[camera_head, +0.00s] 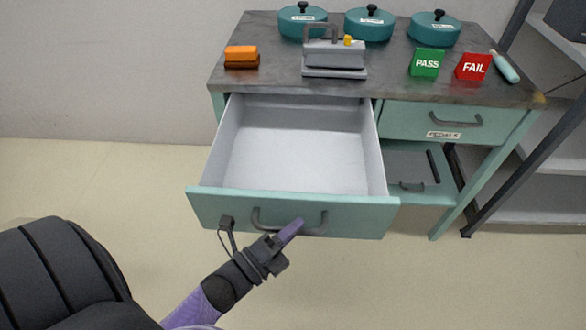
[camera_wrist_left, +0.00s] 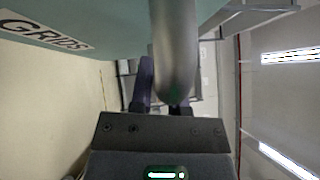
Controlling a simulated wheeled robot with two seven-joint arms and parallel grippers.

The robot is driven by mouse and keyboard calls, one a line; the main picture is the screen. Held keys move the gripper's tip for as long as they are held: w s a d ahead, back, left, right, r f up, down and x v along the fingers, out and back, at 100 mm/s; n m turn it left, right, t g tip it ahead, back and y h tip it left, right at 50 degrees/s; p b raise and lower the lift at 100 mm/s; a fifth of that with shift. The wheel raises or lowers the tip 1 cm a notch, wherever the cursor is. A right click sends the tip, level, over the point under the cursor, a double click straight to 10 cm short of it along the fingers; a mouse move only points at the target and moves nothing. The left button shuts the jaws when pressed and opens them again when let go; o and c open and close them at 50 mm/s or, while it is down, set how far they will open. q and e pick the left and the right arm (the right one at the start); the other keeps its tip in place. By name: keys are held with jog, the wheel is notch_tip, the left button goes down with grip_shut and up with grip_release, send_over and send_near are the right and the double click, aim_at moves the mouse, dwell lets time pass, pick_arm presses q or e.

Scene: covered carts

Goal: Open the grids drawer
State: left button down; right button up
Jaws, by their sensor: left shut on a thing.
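The grids drawer (camera_head: 290,160) is pulled far out from the left side of the cart, and its pale grey inside looks empty. Its teal front carries a dark bar handle (camera_head: 262,222). The GRIDS label (camera_wrist_left: 45,34) shows on the drawer front in the left wrist view. In the left wrist view the handle bar (camera_wrist_left: 175,50) runs down between the fingers (camera_wrist_left: 162,92). My right gripper is in neither view.
The cart top (camera_head: 280,90) holds several teal pots, a grey press (camera_head: 335,55), an orange block (camera_head: 241,57), a green PASS block (camera_head: 427,63) and a red FAIL block (camera_head: 473,67). The pedals drawer (camera_head: 450,120) at right is shut. Dark-framed shelving (camera_head: 530,130) stands at far right.

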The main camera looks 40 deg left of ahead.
pick_arm(q)
jog(key=shift+s+d, duration=0.45)
jog(key=shift+s, duration=0.3)
jog(key=c, duration=0.6)
grip_release()
jog(key=p+v, duration=0.1)
jog(key=v, duration=0.9)
jog(key=shift+w, duration=0.1)
